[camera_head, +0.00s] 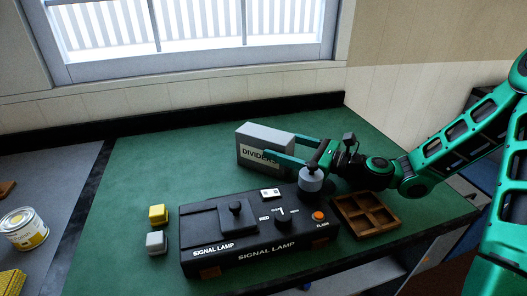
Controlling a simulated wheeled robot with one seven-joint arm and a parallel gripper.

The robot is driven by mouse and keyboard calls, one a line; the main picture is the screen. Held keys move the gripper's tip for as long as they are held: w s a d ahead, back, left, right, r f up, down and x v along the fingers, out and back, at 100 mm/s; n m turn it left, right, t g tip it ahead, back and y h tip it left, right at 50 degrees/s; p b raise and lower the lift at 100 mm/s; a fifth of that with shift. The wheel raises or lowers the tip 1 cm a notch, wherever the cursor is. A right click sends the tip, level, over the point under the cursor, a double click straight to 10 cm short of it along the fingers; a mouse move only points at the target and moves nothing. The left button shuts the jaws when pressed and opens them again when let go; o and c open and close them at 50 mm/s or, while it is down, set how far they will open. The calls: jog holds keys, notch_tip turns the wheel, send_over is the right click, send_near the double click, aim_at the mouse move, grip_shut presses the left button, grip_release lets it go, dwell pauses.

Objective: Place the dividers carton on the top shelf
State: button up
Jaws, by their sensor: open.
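The dividers carton (248,158) is a grey box with a white label reading "DIVIDERS". It stands upright on the green tabletop, behind the signal lamp box. My gripper (279,149) is at the carton's right end, with its green fingers reaching left toward it. One finger runs across the front of the carton near the label, the other lies at its far right side. The fingers are open; whether they touch the carton I cannot tell. No top shelf can be made out in this view.
The black signal lamp box (222,258) with knobs and an orange button stands in front of the carton. A wooden compartment tray (343,211) is at its right. A yellow block (158,214) and a grey block (156,242) lie left. Free green surface (150,160) is at back left.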

aim_at(265, 141)
jog(key=shift+x, duration=2.85)
jog(key=shift+s+a, duration=0.1)
jog(key=shift+s, duration=0.1)
jog(key=shift+c, duration=0.3)
jog(key=c, duration=1.5)
jog(key=shift+r, duration=0.1)
